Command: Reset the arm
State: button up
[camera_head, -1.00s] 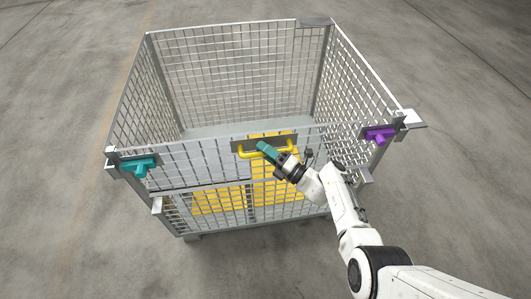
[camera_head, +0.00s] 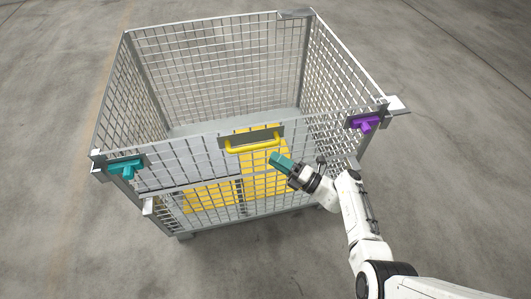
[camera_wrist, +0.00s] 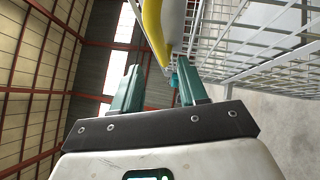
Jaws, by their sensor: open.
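My gripper (camera_head: 279,161) is in front of the wire cage's front side, below and right of the yellow handle (camera_head: 252,146), and apart from it. In the wrist view its two teal fingers (camera_wrist: 160,92) stand apart with nothing between them. The yellow handle also shows in the wrist view (camera_wrist: 156,30), large and curved, beyond the fingertips. The handle is fixed to a grey plate on the cage's front gate.
The wire cage (camera_head: 318,22) is open at the top and looks empty. A teal latch (camera_head: 126,168) is at its front left corner and a purple latch (camera_head: 364,123) at its front right. Yellow panels (camera_head: 209,196) show on the front. Bare concrete floor surrounds it.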

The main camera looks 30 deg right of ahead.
jog(key=shift+s+d+f, duration=0.15)
jog(key=shift+s+d, duration=0.15)
jog(key=shift+s, duration=0.35)
jog(key=s+a+f+n+g, duration=0.45)
jog(key=s+n+g, duration=0.35)
jog(key=n, duration=0.6)
jog(key=s+a+f+n+g, duration=0.3)
jog(key=s+a+n+g, duration=0.25)
jog(key=s+n, duration=0.55)
jog(key=s+d+r+n+g+h, duration=0.2)
jog(key=s+r+n+h, duration=0.3)
jog(key=n, duration=0.5)
jog(key=s+d+r+n+g+h, duration=0.1)
jog(key=s+d+r+n+h, duration=0.3)
jog(key=n, duration=0.6)
jog(key=shift+s+d+r+g+h, duration=0.4)
jog(key=shift+s+d+r, duration=0.2)
jog(key=shift+s, duration=0.65)
jog(key=shift+f, duration=0.1)
